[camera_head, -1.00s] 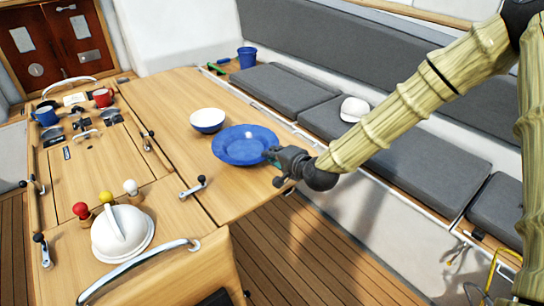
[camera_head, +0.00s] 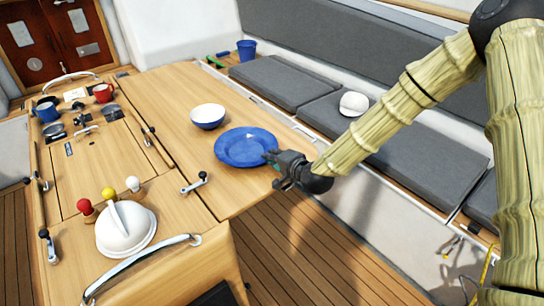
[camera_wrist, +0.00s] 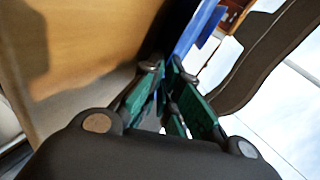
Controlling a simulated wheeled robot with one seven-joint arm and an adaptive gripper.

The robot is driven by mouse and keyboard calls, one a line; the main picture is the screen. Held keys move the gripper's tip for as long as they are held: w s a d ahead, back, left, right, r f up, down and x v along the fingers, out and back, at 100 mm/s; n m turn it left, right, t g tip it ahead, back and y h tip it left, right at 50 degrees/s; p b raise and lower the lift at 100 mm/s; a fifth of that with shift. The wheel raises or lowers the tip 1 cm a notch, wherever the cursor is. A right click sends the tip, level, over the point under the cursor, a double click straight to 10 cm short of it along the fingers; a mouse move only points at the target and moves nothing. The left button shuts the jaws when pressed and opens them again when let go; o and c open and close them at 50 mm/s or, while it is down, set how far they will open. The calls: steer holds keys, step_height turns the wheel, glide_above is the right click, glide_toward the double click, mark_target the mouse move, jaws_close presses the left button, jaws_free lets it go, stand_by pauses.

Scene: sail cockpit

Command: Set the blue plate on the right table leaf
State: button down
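The blue plate (camera_head: 244,146) is over the near part of the right table leaf (camera_head: 225,197), roughly level. My gripper (camera_head: 272,157) is at its right rim, and its fingers are closed together on that rim. In the wrist view the plate (camera_wrist: 196,30) shows as a narrow blue strip running into the fingertips (camera_wrist: 163,66), with the leaf's wood (camera_wrist: 90,40) to the left. I cannot tell whether the plate's underside touches the leaf or is a little above it.
A white-and-blue bowl (camera_head: 208,116) stands on the leaf just behind the plate. A small lever (camera_head: 195,183) sits near the leaf's left edge. A cushioned bench (camera_head: 400,165) lies to the right.

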steer(key=c, duration=1.9)
jaws_free()
steer(key=shift+f, duration=0.1)
steer(key=b+v, duration=0.3)
steer(key=v, duration=0.9)
steer(key=s+d+f+n+g+h, duration=0.2)
steer(key=s+f+g, duration=0.1)
steer(key=s+f, duration=0.8)
steer(key=s+d+f+n+g+h, duration=0.25)
steer(key=s+f, duration=0.35)
steer(key=f, duration=0.8)
steer(key=s+d+f+n+g+h, duration=0.1)
steer(key=s+d+f+g, duration=0.1)
steer(key=s, duration=0.5)
steer(key=s+d+f+n+g, duration=0.2)
steer(key=s+d+f, duration=0.1)
steer(key=s+f, duration=0.2)
steer(key=s+d+f+n+g+h, duration=0.1)
steer(key=s+d+f+n+g, duration=0.1)
steer(key=s, duration=0.7)
steer(key=shift+s+d+f+h, duration=0.1)
steer(key=shift+d+f+h, duration=0.1)
steer(key=shift+d+f, duration=0.35)
steer(key=shift+s+d+f+h, duration=0.15)
steer(key=shift+d+f, duration=0.2)
steer(key=shift+f, duration=0.4)
steer(key=shift+w, duration=0.15)
